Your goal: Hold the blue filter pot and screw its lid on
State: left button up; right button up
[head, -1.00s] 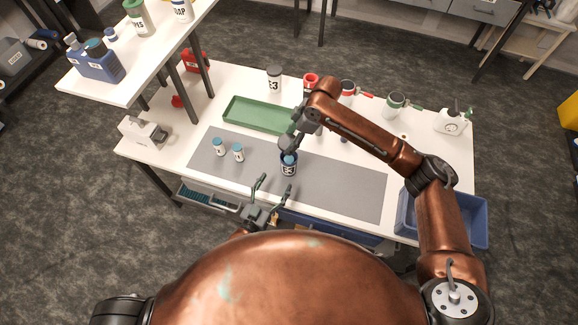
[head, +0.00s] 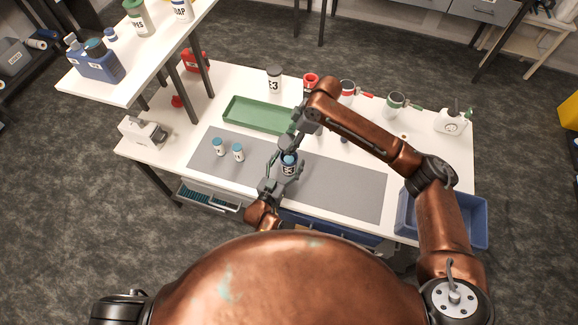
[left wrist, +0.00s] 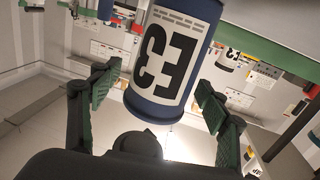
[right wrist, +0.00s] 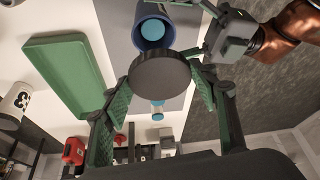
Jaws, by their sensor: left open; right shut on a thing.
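The blue filter pot (head: 289,171) stands on the grey mat, its mouth open with a light-blue piece inside. In the left wrist view its white label (left wrist: 168,52) reads E3. My right gripper (head: 291,142) is shut on the dark round lid (right wrist: 160,74). In the right wrist view the lid is apart from the pot (right wrist: 152,22), partly covering its rim.
Two blue-capped vials (head: 238,152) stand left of the pot on the mat (head: 340,188). A green tray (head: 250,117) lies behind. A white jar (head: 275,80) and red mug (head: 311,80) stand at the back. A blue bin (head: 473,222) is at the right.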

pick_arm(q)
jog(key=shift+c, duration=0.3)
jog(key=c, duration=1.7)
jog(key=shift+c, duration=0.3)
pick_arm(e)
jog(key=shift+d+f, duration=0.1)
jog(key=shift+f, duration=2.4)
